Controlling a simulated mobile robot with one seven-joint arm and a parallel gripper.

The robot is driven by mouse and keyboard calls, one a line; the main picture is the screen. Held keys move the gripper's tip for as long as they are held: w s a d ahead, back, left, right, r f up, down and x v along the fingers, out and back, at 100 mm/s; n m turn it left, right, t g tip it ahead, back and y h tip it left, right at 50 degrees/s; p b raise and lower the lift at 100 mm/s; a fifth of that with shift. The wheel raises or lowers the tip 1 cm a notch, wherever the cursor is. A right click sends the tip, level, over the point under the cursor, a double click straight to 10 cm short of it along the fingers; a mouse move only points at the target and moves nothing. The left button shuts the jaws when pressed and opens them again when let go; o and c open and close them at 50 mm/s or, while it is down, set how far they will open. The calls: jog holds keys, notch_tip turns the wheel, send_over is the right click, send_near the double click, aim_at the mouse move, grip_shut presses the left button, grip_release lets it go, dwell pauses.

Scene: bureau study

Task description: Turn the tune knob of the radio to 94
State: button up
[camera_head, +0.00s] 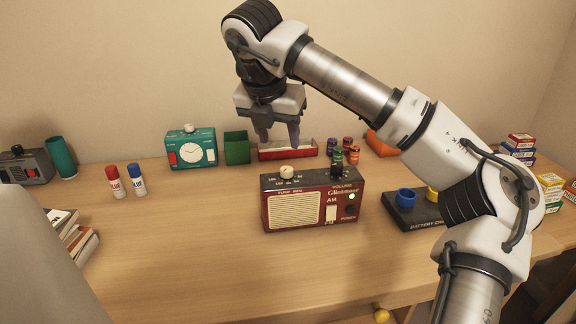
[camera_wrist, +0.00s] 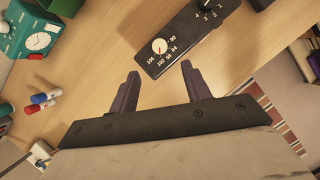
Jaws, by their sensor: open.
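The red radio (camera_head: 282,215) stands upright on the desk, with a speaker grille and "TUNE MHz" lettering on its front. Its cream tune knob (camera_head: 287,172) sits on the black top panel at the left. The wrist view shows the radio's top (camera_wrist: 184,44) and the knob (camera_wrist: 159,46) from above, with 90, 94, 98, 102 and 106 printed around it. I cannot read the knob's setting. My gripper (camera_head: 279,139) is open and empty, above and apart from the knob. In the wrist view, its fingertips (camera_wrist: 160,71) are spread just below the knob in the picture.
A battery charger (camera_head: 405,215) is close on the right. The desk in front is clear.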

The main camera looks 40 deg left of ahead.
aim_at(286, 169)
jog(key=x, duration=1)
jog(key=c, duration=1)
